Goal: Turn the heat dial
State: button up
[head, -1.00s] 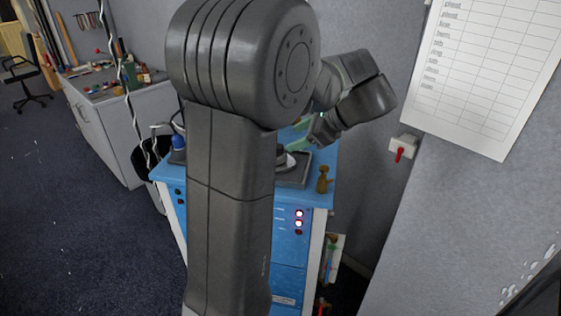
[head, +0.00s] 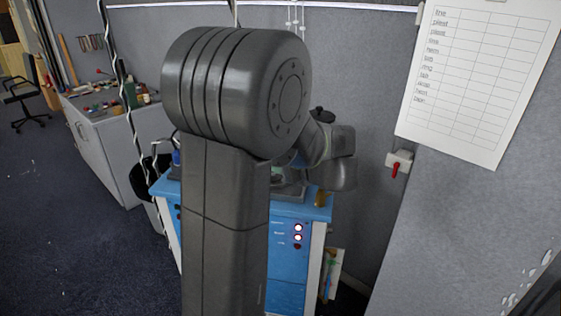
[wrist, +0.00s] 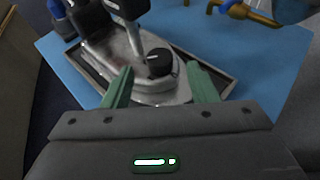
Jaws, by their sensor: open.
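In the wrist view a black round dial (wrist: 159,62) with a white mark sits on a grey metal base (wrist: 150,88). I take it to be the heat dial. My gripper (wrist: 162,82) is open, with one green finger to the left of the dial and one to the right. The fingers appear apart from it; how far above it they are I cannot tell. In the head view my own arm hides the dial and my fingertips.
The base stands in a dark tray (wrist: 224,79) on a blue cabinet top (wrist: 275,62). A brass fitting (wrist: 248,14) lies beyond the tray. A red-handled wall switch (head: 397,165) and a paper chart (head: 480,80) are at right. A grey bench (head: 110,140) stands at left.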

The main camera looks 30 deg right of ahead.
jog(key=shift+x, duration=1.75)
jog(key=c, duration=1)
jog(key=shift+p, duration=0.3)
jog(key=n+g+y+p, duration=0.1)
jog(key=n+y, duration=0.1)
jog(key=d+n+g+y+p, duration=0.1)
jog(key=n+y+p, duration=0.1)
jog(key=y, duration=0.1)
jog(key=shift+w+r+n, duration=0.1)
jog(key=shift+r+n, duration=0.05)
jog(key=shift+n, duration=0.15)
jog(key=shift+w+d+n+g+y+p, duration=0.1)
jog(key=shift+w+n+g+y+p, duration=0.05)
jog(key=shift+n+g+y+p, duration=0.9)
jog(key=shift+w+d+n+g+y+p, duration=0.15)
jog(key=shift+n+g+y+p, duration=0.55)
jog(key=shift+n+y, duration=0.55)
